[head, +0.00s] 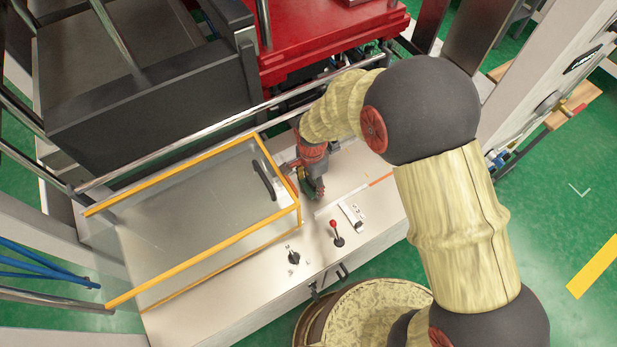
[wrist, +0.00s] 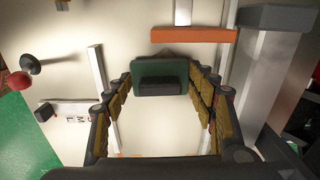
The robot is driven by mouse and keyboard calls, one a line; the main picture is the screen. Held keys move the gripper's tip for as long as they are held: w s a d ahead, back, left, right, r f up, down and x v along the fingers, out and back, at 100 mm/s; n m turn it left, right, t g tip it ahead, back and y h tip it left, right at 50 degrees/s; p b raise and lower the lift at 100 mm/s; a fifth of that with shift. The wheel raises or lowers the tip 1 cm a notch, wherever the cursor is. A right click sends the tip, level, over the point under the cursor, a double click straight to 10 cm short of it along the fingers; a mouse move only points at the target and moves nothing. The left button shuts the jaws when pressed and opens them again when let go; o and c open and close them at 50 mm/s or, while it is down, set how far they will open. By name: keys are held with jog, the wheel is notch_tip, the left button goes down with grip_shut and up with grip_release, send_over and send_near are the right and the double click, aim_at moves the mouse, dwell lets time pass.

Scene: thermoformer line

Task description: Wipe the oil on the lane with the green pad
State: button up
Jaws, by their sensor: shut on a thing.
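The green pad (wrist: 148,69), with a dark block on its near side, is between my gripper's fingertips in the wrist view. My gripper (wrist: 160,84) is shut on it. In the head view, my gripper (head: 312,190) points down at the pale machine top, right of the orange-framed guard; the pad there is small and dark at its tip. The pale surface (wrist: 150,25) around the pad lies between metal rails. I cannot tell whether the pad touches it. A small brownish patch shows just behind the pad; I cannot tell whether it is oil.
The clear guard with an orange frame (head: 298,212) and black handle (head: 264,180) stands close left of my gripper. A red-knobbed lever (head: 336,232), a switch block (head: 352,216) and a black knob (head: 293,257) stand nearer the front. An orange strip (wrist: 193,35) lies beyond the pad.

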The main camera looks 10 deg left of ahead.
jog(key=shift+s+d+f, duration=0.15)
jog(key=shift+s+d, duration=0.4)
jog(key=shift+s, duration=0.2)
jog(key=shift+s+d+f, duration=0.1)
jog(key=shift+s+d, duration=0.4)
jog(key=shift+s, duration=0.2)
jog(key=shift+s, duration=0.1)
notch_tip(320, 180, up, 3)
jog(key=shift+s+d+r+p, duration=0.1)
jog(key=shift+d+p, duration=0.05)
jog(key=shift+p, duration=1.1)
jog(key=shift+w+r+p, duration=0.2)
jog(key=shift+r+p, duration=0.3)
jog(key=shift+r, duration=0.15)
jog(key=shift+r+p, duration=0.5)
jog(key=shift+r, duration=0.3)
jog(key=shift+r, duration=0.1)
notch_tip(320, 180, up, 3)
jog(key=shift+f+p, duration=0.1)
jog(key=shift+p, duration=0.85)
jog(key=shift+f, duration=0.15)
